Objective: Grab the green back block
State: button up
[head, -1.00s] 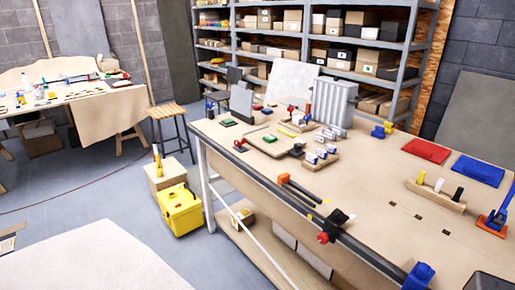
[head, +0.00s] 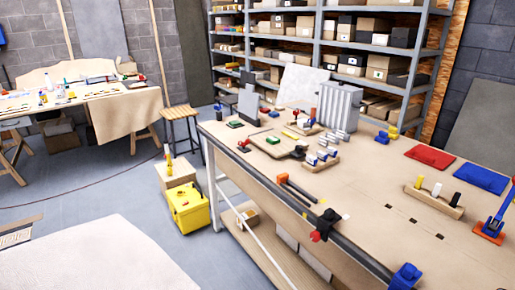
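A small green block (head: 273,140) lies on a wooden board on the long workbench (head: 375,185), towards its far left end. A second green piece (head: 235,124) sits on a dark base farther back, near the bench's left corner. Both are small in the picture, so their exact shape is hard to tell. My gripper is not in the head view.
A red-and-black clamp (head: 322,226) and a blue clamp (head: 405,277) sit on the bench's front edge. A grey ribbed block (head: 338,106) stands behind the green block. A yellow case (head: 188,208) and stool (head: 180,120) stand left. Open floor (head: 140,215) lies front left.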

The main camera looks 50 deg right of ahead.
aim_at(273, 140)
jog(key=z, duration=0.15)
jog(key=i, duration=0.95)
jog(key=u, duration=0.1)
